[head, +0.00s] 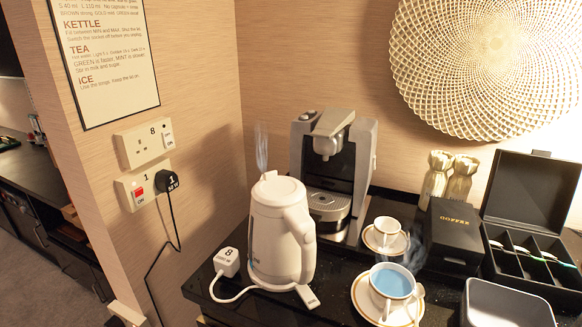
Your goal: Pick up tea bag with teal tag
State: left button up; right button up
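An open black tea box (538,272) with compartments stands at the right edge, its lid (531,190) raised at the back. The bags themselves are mostly hidden in the dark compartments. Neither of my grippers is clearly visible.
A grey bin (508,304) stands in front of the tea box, and a black coffee box (453,235) left of it. A steaming cup of blue liquid (391,283), a small cup (387,230), a steaming white kettle (279,235) and a coffee machine (333,170) crowd the counter.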

aim_at(544, 255)
jog(key=i+j+z, duration=0.1)
jog(key=z, duration=0.85)
